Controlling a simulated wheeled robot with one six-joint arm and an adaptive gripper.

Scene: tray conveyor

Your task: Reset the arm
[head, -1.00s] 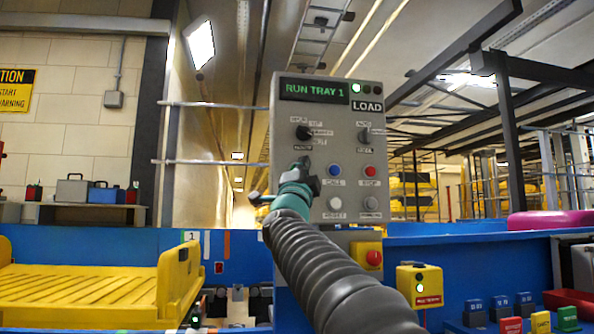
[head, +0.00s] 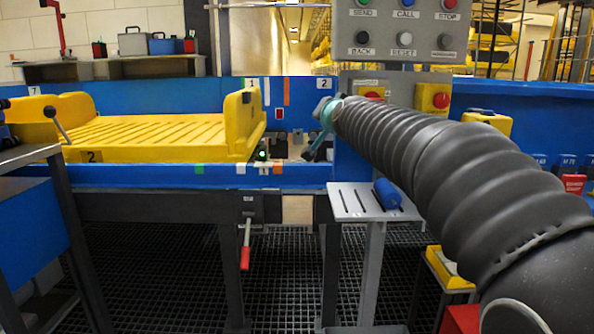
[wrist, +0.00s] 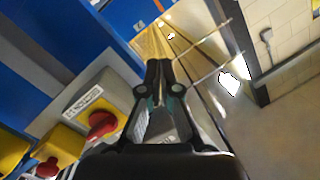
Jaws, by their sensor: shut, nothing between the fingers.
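My gripper (head: 325,118) shows in the head view at the end of my dark ribbed arm, in front of the blue conveyor wall and left of a red emergency button. Its jaws are partly hidden by the wrist there. In the wrist view my gripper (wrist: 159,65) is shut, its fingertips together and nothing between them. The grey control panel (head: 380,40) hangs above my arm in the head view, with only its lower part and its rows of buttons in frame.
A yellow tray (head: 150,130) lies on the blue conveyor (head: 120,178) at left. Red emergency buttons on yellow boxes (head: 432,97) sit close beside my arm. A small grey stand (head: 368,215) holds a blue cylinder (head: 387,193). A red-handled lever (head: 245,245) hangs below the conveyor.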

